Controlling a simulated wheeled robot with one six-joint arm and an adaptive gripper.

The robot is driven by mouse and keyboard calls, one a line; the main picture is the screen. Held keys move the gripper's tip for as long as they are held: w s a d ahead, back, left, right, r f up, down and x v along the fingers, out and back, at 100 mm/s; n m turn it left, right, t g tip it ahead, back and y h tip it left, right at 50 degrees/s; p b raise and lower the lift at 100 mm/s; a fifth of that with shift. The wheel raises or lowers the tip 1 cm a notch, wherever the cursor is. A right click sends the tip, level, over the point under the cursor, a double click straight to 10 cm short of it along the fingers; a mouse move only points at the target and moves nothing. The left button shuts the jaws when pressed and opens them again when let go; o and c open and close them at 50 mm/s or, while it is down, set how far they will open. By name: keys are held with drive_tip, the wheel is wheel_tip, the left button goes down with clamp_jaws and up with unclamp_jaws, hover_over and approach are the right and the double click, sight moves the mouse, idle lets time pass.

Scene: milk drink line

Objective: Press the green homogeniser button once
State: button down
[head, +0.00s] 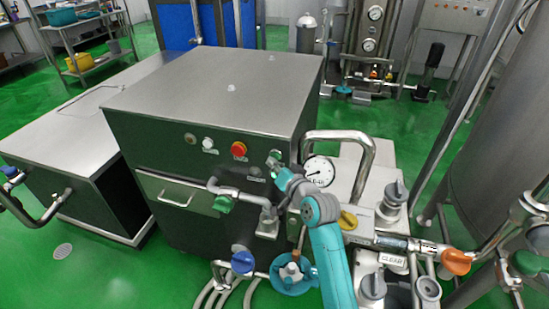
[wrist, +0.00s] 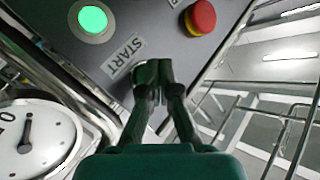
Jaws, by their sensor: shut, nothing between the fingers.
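The homogeniser (head: 215,85) is a steel box with a dark control face. In the wrist view a lit green round button or lamp (wrist: 92,19) with a pale bezel is at the upper left, and a START label (wrist: 122,57) lies between it and my fingers. My gripper (wrist: 152,68) is shut and empty, its dark green fingertips in front of the panel, apart from the lit disc. A pale rim shows just behind the fingertips; they hide what it surrounds, and contact cannot be told. In the head view my gripper (head: 274,158) is at the panel's right end.
A red button (head: 239,150) with a yellow collar (wrist: 190,24) sits on the same panel. A round gauge (head: 319,171) is close to my arm and fills the lower left of the wrist view (wrist: 35,138). A bent steel pipe (head: 345,135) rises beside it. Valves and hoses crowd below.

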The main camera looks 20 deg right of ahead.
drive_tip(key=shift+s+a, duration=0.3)
drive_tip(key=shift+s, duration=0.1)
drive_tip(key=shift+s+a, duration=0.75)
drive_tip(key=shift+s, duration=0.3)
drive_tip(key=shift+s+a, duration=0.7)
drive_tip(key=shift+s, duration=0.3)
drive_tip(key=s+f+h, duration=0.1)
drive_tip(key=s+f, duration=0.4)
drive_tip(key=s, duration=0.3)
drive_tip(key=s+f+n, duration=0.1)
drive_tip(key=s+f, duration=0.4)
drive_tip(key=s, duration=0.3)
drive_tip(key=s+f+h, duration=0.1)
drive_tip(key=s+f, duration=0.3)
drive_tip(key=s, duration=0.4)
drive_tip(key=s+r+n, duration=0.2)
drive_tip(key=s, duration=1.1)
drive_tip(key=s+r+n+g, duration=0.1)
drive_tip(key=s+r+n, duration=0.1)
drive_tip(key=s, duration=1.2)
drive_tip(key=shift+s+d+r+n+h, duration=0.3)
drive_tip(key=shift+d+r, duration=0.05)
drive_tip(key=shift+r, duration=0.15)
